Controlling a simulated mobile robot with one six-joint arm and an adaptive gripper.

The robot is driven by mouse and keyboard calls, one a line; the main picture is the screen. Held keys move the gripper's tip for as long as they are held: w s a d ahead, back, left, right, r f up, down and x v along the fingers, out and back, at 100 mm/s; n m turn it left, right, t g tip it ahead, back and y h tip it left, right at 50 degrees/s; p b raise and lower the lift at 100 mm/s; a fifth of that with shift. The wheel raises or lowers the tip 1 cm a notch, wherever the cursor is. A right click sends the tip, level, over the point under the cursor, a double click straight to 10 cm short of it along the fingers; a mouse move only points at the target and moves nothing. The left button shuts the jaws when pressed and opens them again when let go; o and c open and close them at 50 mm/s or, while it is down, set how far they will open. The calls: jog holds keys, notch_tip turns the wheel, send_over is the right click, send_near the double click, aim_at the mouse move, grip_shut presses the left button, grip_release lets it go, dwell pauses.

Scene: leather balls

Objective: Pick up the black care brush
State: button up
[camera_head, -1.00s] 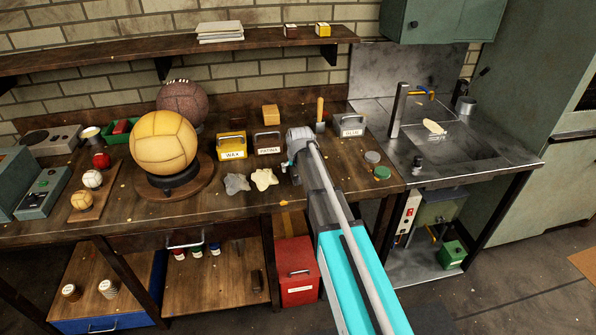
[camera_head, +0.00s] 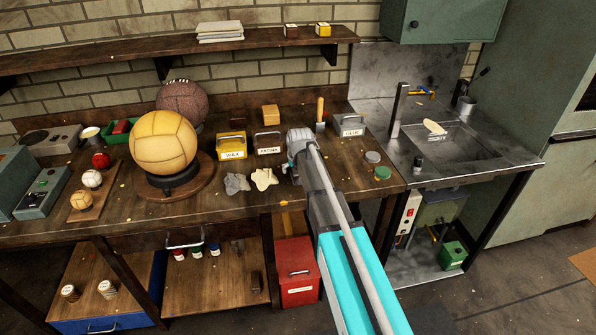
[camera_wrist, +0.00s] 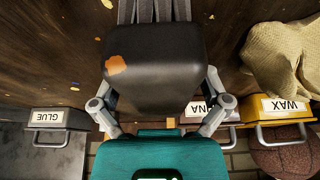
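Two cloths (camera_head: 237,184) (camera_head: 263,179) lie left of my gripper. Wax (camera_head: 232,147), patina (camera_head: 268,143) and glue (camera_head: 350,125) tins stand behind. Below, a red box (camera_head: 297,271) stands right of the shelf (camera_head: 215,285), which also holds small bottles (camera_head: 197,250). The bench edge overhangs it.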

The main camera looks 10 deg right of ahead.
jog(key=c, duration=1)
jog(key=shift+r, duration=0.15)
notch_tip(320, 180, up, 2)
jog(key=shift+r+p, duration=0.1)
jog(key=shift+p, duration=1.1)
jog(key=shift+s+d+r+p, duration=1.1)
jog(key=shift+s+r+p, duration=0.75)
jog(key=shift+s, duration=0.2)
jog(key=shift+s+d+r+p, duration=1.15)
jog(key=shift+s+r+p, duration=0.7)
jog(key=shift+s, duration=0.2)
jog(key=shift+s+d+r+p, duration=1.1)
jog(key=shift+s+r+p, duration=0.75)
jog(key=shift+s, duration=0.2)
